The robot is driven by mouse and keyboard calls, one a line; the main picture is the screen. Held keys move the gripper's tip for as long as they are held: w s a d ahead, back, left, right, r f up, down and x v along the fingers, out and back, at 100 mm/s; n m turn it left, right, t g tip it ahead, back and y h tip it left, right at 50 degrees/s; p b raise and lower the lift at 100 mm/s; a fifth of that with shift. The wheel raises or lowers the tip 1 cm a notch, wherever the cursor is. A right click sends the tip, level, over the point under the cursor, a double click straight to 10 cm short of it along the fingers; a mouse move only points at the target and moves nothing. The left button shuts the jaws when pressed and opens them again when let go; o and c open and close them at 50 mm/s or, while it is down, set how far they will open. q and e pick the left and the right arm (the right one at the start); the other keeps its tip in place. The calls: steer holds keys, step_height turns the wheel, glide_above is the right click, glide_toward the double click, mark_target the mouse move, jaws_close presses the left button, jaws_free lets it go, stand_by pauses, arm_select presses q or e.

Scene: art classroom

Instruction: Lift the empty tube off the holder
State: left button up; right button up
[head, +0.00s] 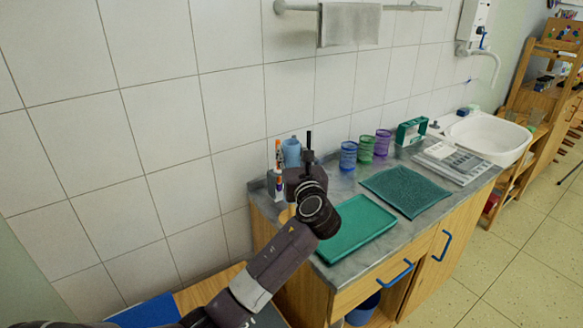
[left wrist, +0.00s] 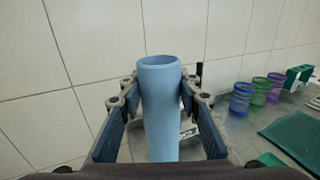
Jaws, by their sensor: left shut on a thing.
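The light blue empty tube (head: 291,152) stands upright at the left end of the counter, partly behind my left gripper (head: 304,172). In the left wrist view the tube (left wrist: 160,110) fills the middle, its open rim at the top. My left gripper (left wrist: 159,92) is shut on it, with one finger on each side. The tube's lower end is hidden, so I cannot tell whether it still touches a holder. A small pale part shows low behind the tube, too little to identify. My right gripper is not in view.
Orange-and-white marker-like items (head: 278,165) stand just left of the tube. A green tray (head: 350,232), a teal ribbed mat (head: 405,190) and blue (head: 348,156), green (head: 366,150) and purple (head: 382,143) cups sit to the right. The tiled wall (head: 165,120) is close behind.

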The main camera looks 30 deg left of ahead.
arm_select(q)
step_height(320, 180, up, 13)
steer(key=p, duration=0.2)
stand_by(0.3)
stand_by(0.4)
